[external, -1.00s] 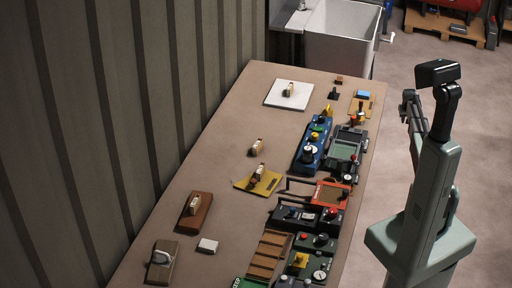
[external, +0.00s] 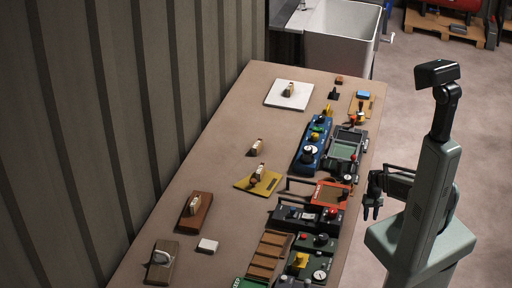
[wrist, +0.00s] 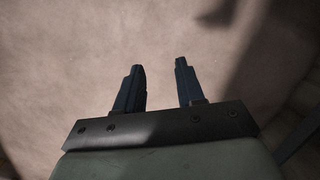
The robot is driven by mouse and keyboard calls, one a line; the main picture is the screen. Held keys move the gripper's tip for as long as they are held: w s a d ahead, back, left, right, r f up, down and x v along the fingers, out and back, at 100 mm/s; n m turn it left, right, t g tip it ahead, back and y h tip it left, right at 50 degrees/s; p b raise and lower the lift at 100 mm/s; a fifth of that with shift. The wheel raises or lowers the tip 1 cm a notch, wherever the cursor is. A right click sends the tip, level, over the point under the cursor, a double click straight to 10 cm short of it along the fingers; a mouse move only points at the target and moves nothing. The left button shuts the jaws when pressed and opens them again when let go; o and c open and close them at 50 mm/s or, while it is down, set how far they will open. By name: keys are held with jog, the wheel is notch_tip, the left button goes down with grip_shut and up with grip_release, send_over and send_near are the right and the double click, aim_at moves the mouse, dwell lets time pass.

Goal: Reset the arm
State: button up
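My gripper (external: 371,207) hangs beside my column, past the right edge of the workbench, over the floor. In the wrist view its two dark fingers (wrist: 158,82) stand apart with only bare floor showing between them. It is open and empty, and touches nothing that I can see.
The long brown workbench (external: 228,144) holds a row of control panels along its right side, including a blue one (external: 312,147) and an orange one (external: 331,194). Switch boards lie further left. A white sink (external: 340,45) stands behind the bench.

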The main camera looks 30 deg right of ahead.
jog(key=s+a+f+n+g, duration=0.1)
jog(key=s+a, duration=0.3)
jog(key=s, duration=0.3)
jog(key=s+a+f+n+g, duration=0.1)
jog(key=s+a, duration=0.3)
jog(key=s, duration=0.4)
jog(key=s+a+f+n+g+h, duration=0.1)
jog(key=s+a, duration=0.3)
jog(key=s, duration=0.4)
jog(key=shift+s+n+g, duration=0.2)
jog(key=shift+n+g, duration=0.3)
jog(key=shift+g, duration=0.3)
